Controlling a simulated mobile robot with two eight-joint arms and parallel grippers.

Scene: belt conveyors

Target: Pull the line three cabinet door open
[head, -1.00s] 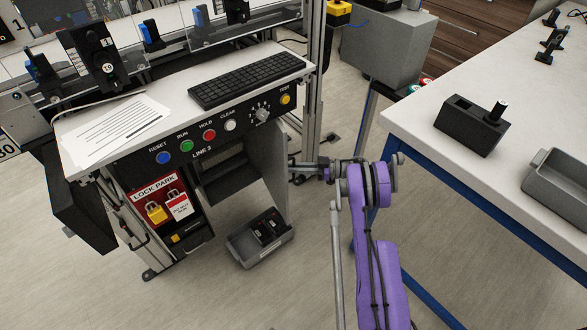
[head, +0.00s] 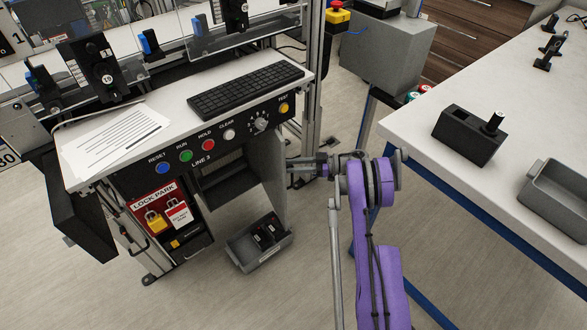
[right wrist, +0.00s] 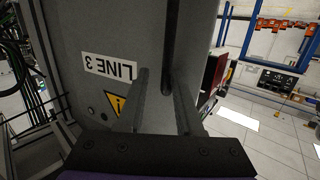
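The line three console (head: 205,162) stands at left. Its cabinet front is open to view, and a grey panel that looks like the cabinet door (head: 263,172) stands out at the right side of the opening. In the right wrist view, the door's grey outer face (right wrist: 120,35) fills the middle, with an upside-down LINE 3 label (right wrist: 110,66) and a dark upright handle bar (right wrist: 169,45). My right gripper (right wrist: 160,75) is open, its fingers apart on either side of the bar's lower end. In the head view it (head: 296,170) is beside the panel's outer side. My left gripper is out of view.
A grey bin (head: 259,250) with dark items sits low at the cabinet opening. A keyboard (head: 245,88) and papers (head: 115,140) lie on the console top. A white table (head: 405,125) with a blue frame stands right of my right arm. Floor shows between them.

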